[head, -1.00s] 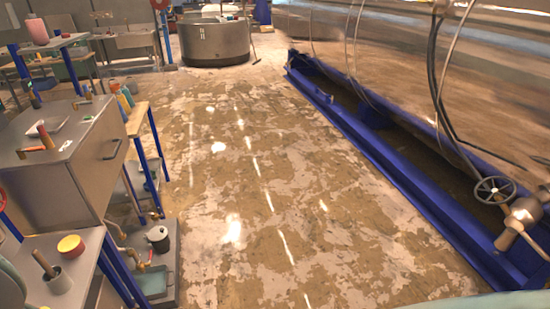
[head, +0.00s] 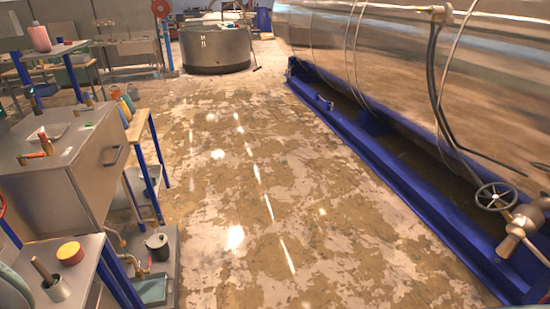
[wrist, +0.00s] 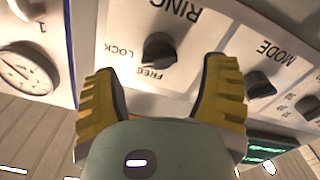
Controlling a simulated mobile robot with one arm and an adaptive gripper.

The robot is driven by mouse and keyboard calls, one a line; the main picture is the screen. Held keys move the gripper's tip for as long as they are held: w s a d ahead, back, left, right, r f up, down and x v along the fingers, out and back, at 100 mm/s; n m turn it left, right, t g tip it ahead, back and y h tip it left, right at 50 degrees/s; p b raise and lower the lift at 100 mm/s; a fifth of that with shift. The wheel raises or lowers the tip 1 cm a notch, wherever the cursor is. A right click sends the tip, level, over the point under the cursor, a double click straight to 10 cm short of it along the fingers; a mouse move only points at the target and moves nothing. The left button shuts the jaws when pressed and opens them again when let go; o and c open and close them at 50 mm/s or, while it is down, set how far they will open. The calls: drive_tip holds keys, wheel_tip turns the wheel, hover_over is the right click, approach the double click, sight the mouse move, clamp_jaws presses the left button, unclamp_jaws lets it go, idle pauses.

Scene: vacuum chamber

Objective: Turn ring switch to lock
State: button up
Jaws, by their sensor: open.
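The ring switch (wrist: 159,50) is a dark knob on a white panel in the wrist view, under the word RING, which appears upside down. The labels LOCK and FREE are printed beside it, to its left and below. My gripper (wrist: 160,82) is open, with its two yellow ribbed fingers on either side of and below the knob in the picture. Nothing is between the fingertips, and the knob lies just beyond them. I cannot tell exactly which label the knob points to. The head view does not show the switch or the gripper.
A similar MODE knob (wrist: 260,84) sits right of the right finger. A round gauge (wrist: 27,68) is on the left. In the head view, a steel chamber (head: 390,60) on a blue frame (head: 400,190) stands right, workbenches stand left, and the floor (head: 230,170) between is clear.

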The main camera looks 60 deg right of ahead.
drive_tip(key=v, duration=0.7)
drive_tip(key=shift+d, duration=0.25)
drive_tip(key=shift+s, duration=0.15)
